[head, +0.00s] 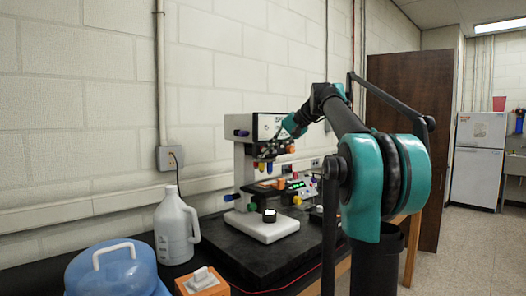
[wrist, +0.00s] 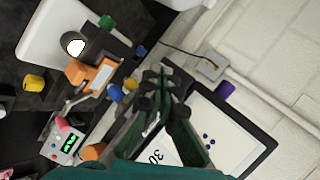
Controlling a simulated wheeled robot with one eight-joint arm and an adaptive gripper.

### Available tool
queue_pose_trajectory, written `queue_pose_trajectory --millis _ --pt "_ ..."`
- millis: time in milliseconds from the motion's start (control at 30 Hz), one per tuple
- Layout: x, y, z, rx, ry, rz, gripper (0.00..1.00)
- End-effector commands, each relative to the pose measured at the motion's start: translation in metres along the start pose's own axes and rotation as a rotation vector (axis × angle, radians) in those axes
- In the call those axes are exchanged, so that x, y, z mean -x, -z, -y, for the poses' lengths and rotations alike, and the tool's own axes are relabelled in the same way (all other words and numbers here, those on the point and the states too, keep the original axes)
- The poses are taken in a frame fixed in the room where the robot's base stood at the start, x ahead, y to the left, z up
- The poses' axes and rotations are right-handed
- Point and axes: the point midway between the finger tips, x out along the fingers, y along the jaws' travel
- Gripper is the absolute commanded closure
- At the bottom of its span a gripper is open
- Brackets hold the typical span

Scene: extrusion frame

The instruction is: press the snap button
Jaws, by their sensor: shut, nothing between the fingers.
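A white microscope-like machine (head: 242,170) with a dark-edged head panel and several coloured knobs stands on a black base in the head view. I cannot tell which control is the snap button. My gripper (wrist: 164,78) is shut and empty; in the wrist view its dark green fingers lie in front of the machine's white panel (wrist: 208,128), which bears a printed "30". In the head view my gripper (head: 268,150) is small, at the front of the machine's head. I cannot tell whether the fingertips touch anything; they hide part of the panel and nearby knobs.
A control box (head: 298,187) with a green display stands right of the machine. The wall is close behind.

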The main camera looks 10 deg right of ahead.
Motion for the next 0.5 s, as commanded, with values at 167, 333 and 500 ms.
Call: queue_pose_trajectory --millis 167,333,500 --pt "-0.0015 0.001 0.0011 0.0 0.0 0.0 1.0" --pt "-0.0028 0.0019 0.002 0.0 0.0 0.0 1.0" --pt "-0.0039 0.0029 0.0029 0.0 0.0 0.0 1.0"
